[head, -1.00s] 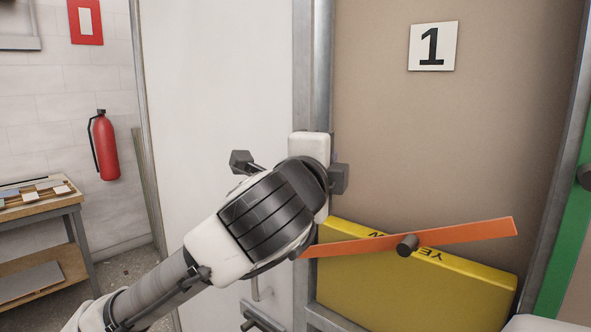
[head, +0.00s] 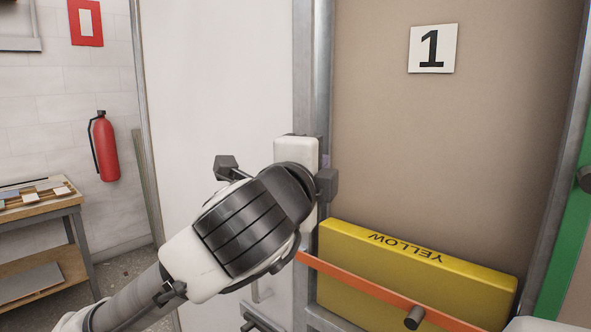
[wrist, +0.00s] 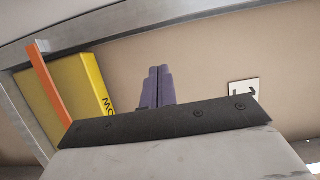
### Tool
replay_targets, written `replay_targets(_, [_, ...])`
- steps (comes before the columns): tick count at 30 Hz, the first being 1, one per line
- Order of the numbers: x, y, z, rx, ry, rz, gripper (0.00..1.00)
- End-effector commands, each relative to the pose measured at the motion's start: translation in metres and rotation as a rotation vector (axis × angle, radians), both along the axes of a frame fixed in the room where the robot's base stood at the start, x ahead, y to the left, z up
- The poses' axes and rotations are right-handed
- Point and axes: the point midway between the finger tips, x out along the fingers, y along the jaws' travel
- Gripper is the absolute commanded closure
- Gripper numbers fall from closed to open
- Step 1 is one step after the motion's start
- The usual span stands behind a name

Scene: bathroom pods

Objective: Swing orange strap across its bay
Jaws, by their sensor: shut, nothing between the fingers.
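In the wrist view the strap (wrist: 48,85) is at the left, apart from my gripper (wrist: 158,70). My gripper's purple fingers are together with nothing between them. In the head view my arm mostly hides the fingers, which are near the post.
A grey metal post (head: 313,60) stands left of the bay, with a white panel (head: 220,80) beside it. A sign with 1 (head: 433,49) is on the back wall. A green post (head: 572,240) is at right. A workbench (head: 40,225) and red extinguisher (head: 103,147) are far left.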

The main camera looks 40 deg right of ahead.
Motion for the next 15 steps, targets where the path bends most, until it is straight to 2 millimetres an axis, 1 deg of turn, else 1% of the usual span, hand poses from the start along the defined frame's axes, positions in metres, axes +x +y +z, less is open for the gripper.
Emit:
replay_targets(3, [0.0, 0.012, 0.0, 0.0, 0.001, 0.002, 1.0])
replay_targets(15, [-0.003, 0.051, 0.0, 0.0, 0.0, 0.001, 1.0])
